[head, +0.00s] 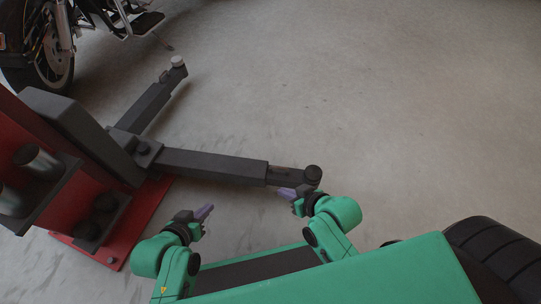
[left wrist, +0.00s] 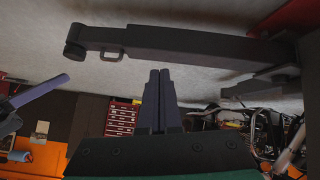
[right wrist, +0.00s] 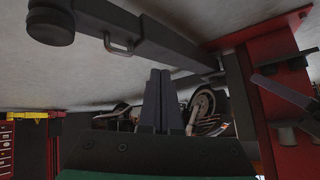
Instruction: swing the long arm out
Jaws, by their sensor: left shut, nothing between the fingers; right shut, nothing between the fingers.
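The long dark grey arm (head: 215,165) runs right from the red lift post's base and ends in a round black pad (head: 313,175). It crosses the left wrist view (left wrist: 180,45) and the right wrist view (right wrist: 155,40), where a small loop handle (right wrist: 117,47) shows on its side near the pad. My left gripper (head: 208,211) is shut and empty, on the near side of the arm and apart from it. My right gripper (head: 286,192) is shut and empty beside the arm's pad end; in the head view I cannot tell whether it touches. In its wrist view the fingers (right wrist: 159,74) are clear of the handle.
The red lift post (head: 60,130) with dark cylinders stands at the left. A second, shorter arm (head: 150,102) points away toward the motorcycle (head: 45,50). Open concrete floor (head: 400,110) lies beyond and right of the long arm. A black tyre (head: 500,255) is at lower right.

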